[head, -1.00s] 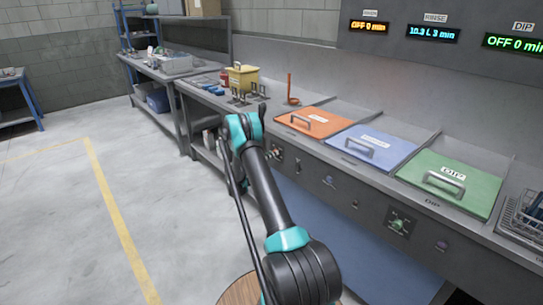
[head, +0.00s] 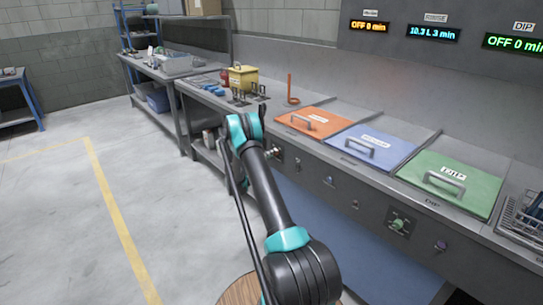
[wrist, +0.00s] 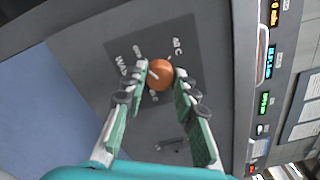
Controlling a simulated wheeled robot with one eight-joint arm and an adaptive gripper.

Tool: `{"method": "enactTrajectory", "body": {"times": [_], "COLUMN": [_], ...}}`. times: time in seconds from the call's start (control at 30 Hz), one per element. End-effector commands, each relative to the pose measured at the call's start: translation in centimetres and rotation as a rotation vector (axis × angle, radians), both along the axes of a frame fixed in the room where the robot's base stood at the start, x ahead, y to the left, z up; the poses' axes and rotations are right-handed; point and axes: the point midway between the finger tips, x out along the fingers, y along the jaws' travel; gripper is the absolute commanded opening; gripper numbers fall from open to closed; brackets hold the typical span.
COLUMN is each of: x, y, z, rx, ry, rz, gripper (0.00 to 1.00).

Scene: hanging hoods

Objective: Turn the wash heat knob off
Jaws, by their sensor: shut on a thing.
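The wash heat knob (wrist: 160,74) is a round orange knob with a pale pointer line, on a dark label plate (wrist: 183,45) with white lettering. "40 C" is readable; other words are partly covered by the fingers. In the wrist view the two green-padded fingers of my gripper (wrist: 162,82) lie on either side of the knob, their tips shut on it. In the head view my arm covers the gripper, and the knob cannot be made out clearly there.
Orange (head: 316,122), blue (head: 369,144) and green (head: 452,182) lids with handles lie on the bench above the front panel. Another control plate (head: 400,223) sits to the right. The wash display (head: 368,27) reads OFF 0 min. The floor at left is clear.

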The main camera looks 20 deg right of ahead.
Motion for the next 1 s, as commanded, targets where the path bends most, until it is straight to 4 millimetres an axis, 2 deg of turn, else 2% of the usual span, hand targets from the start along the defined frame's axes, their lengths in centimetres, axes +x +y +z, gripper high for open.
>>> {"method": "enactTrajectory", "body": {"times": [0.43, 0.47, 0.6, 0.63, 1.0], "x": [-0.03, -0.03, -0.03, -0.03, -0.15], "y": [0.12, 0.12, 0.09, 0.08, 0.55], "z": [-0.13, -0.12, -0.09, -0.08, -0.03], "rx": [-0.001, -0.001, -0.001, -0.001, -0.003], "ry": [0.009, 0.009, 0.009, 0.009, 0.01], "rz": [0.0, 0.0, 0.0, 0.0, 0.001], "gripper": [0.0, 0.29, 0.46, 0.49, 0.49]}}
